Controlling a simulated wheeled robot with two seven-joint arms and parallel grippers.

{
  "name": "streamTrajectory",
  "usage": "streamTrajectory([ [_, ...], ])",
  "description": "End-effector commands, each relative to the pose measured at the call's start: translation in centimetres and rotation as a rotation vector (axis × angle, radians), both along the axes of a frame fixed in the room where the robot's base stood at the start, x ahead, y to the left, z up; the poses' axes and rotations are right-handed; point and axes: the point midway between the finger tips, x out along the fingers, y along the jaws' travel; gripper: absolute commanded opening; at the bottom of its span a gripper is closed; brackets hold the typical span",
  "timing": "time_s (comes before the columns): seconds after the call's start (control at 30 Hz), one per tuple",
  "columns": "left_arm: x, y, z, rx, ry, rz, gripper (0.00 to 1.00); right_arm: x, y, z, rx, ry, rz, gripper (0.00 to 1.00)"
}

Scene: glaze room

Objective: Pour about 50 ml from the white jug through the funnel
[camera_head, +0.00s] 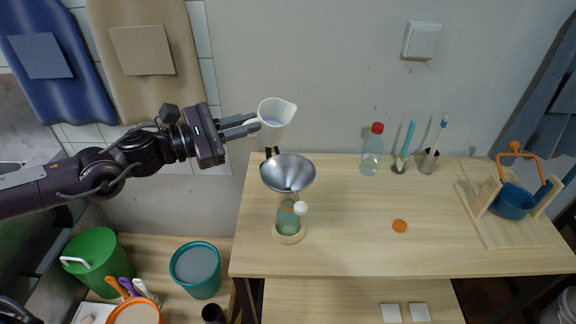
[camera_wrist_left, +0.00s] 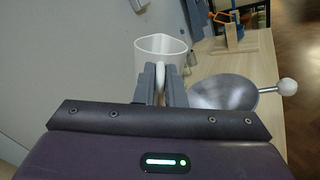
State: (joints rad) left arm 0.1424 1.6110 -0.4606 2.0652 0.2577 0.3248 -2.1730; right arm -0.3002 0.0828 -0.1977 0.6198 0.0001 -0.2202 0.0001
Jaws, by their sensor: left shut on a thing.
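The white jug (camera_head: 273,133) is held in the air above the back left of the table, its spout toward the right. A pale grey-blue surface shows inside it; I cannot tell how full it is. My left gripper (camera_head: 252,125) is shut on the jug's handle, which also shows between its fingers in the left wrist view (camera_wrist_left: 160,76). The jug (camera_wrist_left: 152,46) looks nearly upright there. The metal funnel (camera_head: 288,172), with a white knob (camera_head: 301,208), sits over a green bottle (camera_head: 288,222) in a round wooden base (camera_head: 289,239). The jug is above and behind the funnel, apart from it. My right gripper is not in view.
A clear bottle with a red cap (camera_head: 371,157) and cups with brushes (camera_head: 429,162) stand at the back. An orange disc (camera_head: 400,226) lies mid-table. A wooden rack with a blue pot (camera_head: 512,203) is at the right. The wall is close behind.

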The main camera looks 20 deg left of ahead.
Motion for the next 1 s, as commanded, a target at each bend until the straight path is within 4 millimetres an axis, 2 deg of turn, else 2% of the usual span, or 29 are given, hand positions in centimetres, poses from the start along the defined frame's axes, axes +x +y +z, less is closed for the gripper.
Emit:
streamTrajectory([
  [0.27,-1.4,-1.3,0.9,0.125,-0.128,0.000,0.00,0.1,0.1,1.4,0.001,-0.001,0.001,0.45],
  [0.4,-1.6,-1.6,-0.2,0.188,-0.194,0.000,0.00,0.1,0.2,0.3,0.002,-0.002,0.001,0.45],
  [1.0,-2.0,-2.0,-2.0,0.407,-0.419,0.001,0.00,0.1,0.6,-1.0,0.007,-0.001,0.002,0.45],
])
